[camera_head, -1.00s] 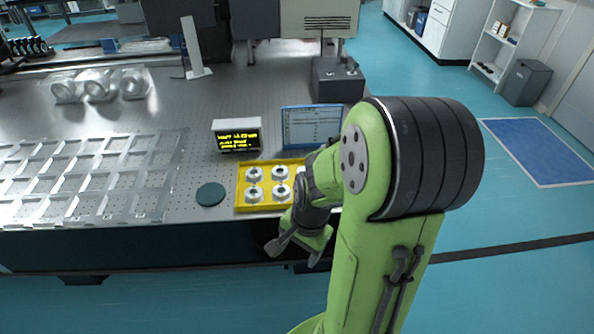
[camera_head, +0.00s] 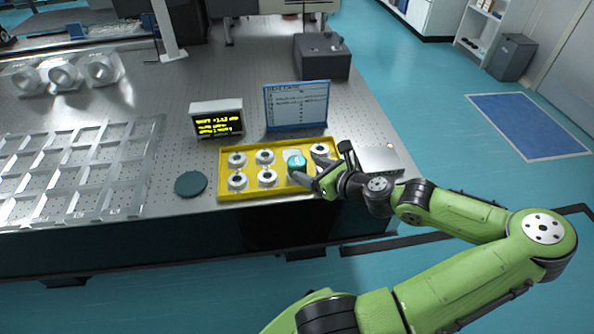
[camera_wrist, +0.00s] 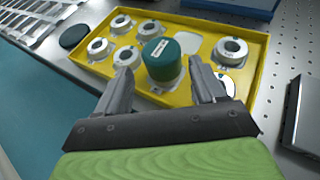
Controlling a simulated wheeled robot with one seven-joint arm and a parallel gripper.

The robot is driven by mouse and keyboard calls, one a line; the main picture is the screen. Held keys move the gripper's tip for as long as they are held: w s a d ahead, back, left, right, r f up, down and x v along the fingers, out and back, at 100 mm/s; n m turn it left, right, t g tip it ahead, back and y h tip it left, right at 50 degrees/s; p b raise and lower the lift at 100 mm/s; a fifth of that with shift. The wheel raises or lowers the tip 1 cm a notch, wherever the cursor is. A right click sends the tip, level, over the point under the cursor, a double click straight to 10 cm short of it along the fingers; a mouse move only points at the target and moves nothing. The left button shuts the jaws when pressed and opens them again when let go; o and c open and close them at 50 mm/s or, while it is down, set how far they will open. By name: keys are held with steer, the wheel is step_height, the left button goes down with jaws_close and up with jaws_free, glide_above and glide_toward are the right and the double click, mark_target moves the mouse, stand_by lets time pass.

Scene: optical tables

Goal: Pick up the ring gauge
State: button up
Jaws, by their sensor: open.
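Several white rings with dark centres stand in a yellow tray (camera_head: 250,193) near the table's front edge. One ring (camera_head: 237,160) is at the tray's left, and another (camera_head: 320,150) is at its right, also seen in the wrist view (camera_wrist: 230,48). A teal-topped cylinder (camera_head: 297,166) stands among them. I cannot tell from looks which piece is named the ring gauge. My gripper (camera_head: 318,182) is over the tray's front right. In the wrist view my gripper (camera_wrist: 160,72) is open, its fingers on either side of the teal cylinder (camera_wrist: 163,60), with no clear contact.
A dark round disc (camera_head: 191,184) lies left of the tray. A lit display (camera_head: 217,120) and a blue-framed board (camera_head: 297,105) stand behind it. A flat silver box (camera_head: 380,160) sits to the right. Clear slotted racks (camera_head: 85,175) cover the table's left.

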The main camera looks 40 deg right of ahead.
mark_target(293, 162)
steer(key=b+x, duration=0.3)
steer(key=x, duration=0.5)
steer(key=shift+w+d+f, duration=0.15)
steer(key=shift+w, duration=0.05)
steer(key=shift+s, duration=0.1)
steer(key=shift+c, duration=0.3)
steer(key=c, duration=0.9)
step_height(293, 162, up, 10)
steer(key=p, duration=0.5)
steer(key=shift+c, duration=0.2)
